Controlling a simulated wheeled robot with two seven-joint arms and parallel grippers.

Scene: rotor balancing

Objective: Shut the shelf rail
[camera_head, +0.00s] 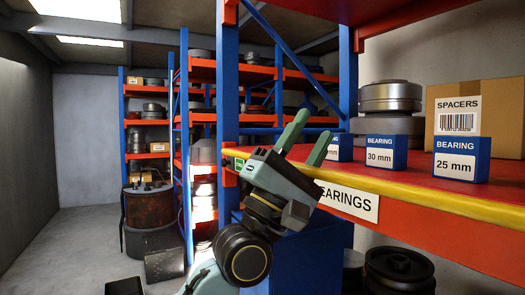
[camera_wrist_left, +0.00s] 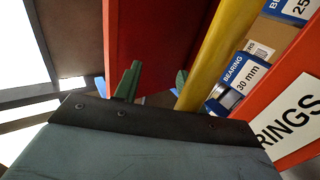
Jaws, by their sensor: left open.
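The yellow shelf rail (camera_head: 440,196) runs along the front edge of the red shelf (camera_head: 400,170), above the BEARINGS label. I cannot tell from its look whether it is latched. My left gripper (camera_head: 316,124) is in front of the shelf near the rail's left part, its green fingers apart and empty, pointing up. It hides part of the rail. In the left wrist view the rail (camera_wrist_left: 207,58) slants down just right of the gripper (camera_wrist_left: 155,85), its lower end close to the right finger. I cannot tell whether they touch. My right gripper is not in view.
Blue bearing boxes (camera_head: 461,159) stand on the shelf behind the rail, with a spacers carton (camera_head: 475,115) and stacked metal discs (camera_head: 390,97) further back. A blue upright (camera_head: 228,75) stands left of the gripper.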

